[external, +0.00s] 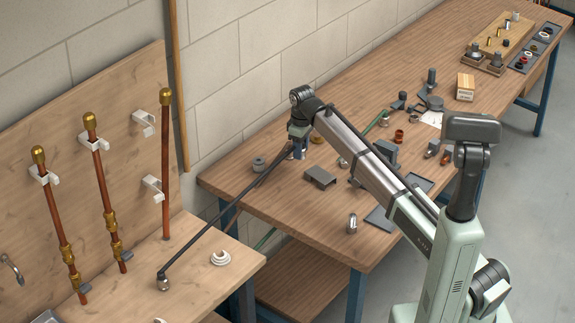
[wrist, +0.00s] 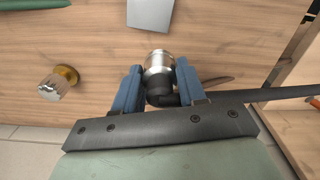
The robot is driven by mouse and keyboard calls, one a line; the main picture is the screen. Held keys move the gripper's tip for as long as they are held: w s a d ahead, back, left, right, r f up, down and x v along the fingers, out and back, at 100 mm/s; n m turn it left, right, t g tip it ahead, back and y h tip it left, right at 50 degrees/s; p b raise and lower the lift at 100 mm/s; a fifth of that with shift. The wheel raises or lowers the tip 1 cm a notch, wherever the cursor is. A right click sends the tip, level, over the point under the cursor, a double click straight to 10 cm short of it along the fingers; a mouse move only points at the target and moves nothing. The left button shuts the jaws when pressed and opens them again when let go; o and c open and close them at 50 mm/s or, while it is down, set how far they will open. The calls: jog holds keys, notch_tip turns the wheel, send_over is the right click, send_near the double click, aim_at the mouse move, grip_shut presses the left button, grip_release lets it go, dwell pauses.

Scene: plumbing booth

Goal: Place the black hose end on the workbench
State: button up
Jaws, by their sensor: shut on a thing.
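My gripper (external: 299,152) is above the near left end of the wooden workbench (external: 300,215). In the wrist view its blue fingers (wrist: 158,72) are shut on the black hose end (wrist: 159,62), which has a silver metal fitting at its tip. The black hose (external: 215,224) runs down left from the gripper to a metal fitting (external: 163,284) on the lower wooden panel. In the wrist view the hose leaves the fingers to the right. The workbench top (wrist: 225,45) lies below the fitting; I cannot tell the exact gap.
A round grey fitting (external: 259,165), a grey bracket (external: 320,178) and a metal cylinder (external: 352,223) stand on the bench near the gripper. In the wrist view, a grey block (wrist: 150,12) and a brass-ended fitting (wrist: 60,82) lie close by. Bare wood lies between them.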

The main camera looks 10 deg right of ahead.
jog(key=w+d+r+m, duration=0.1)
jog(key=w+d+m, duration=0.1)
jog(key=w+d, duration=0.5)
jog(key=w+d+r+m, duration=0.2)
jog(key=w+d, duration=0.6)
jog(key=d, duration=0.8)
jog(key=shift+w+m, duration=0.15)
jog(key=shift+m, duration=0.45)
jog(key=shift+f, duration=4.95)
jog(key=shift+f, duration=0.1)
jog(key=o, duration=1.1)
jog(key=shift+c, duration=0.2)
notch_tip(320, 180, up, 12)
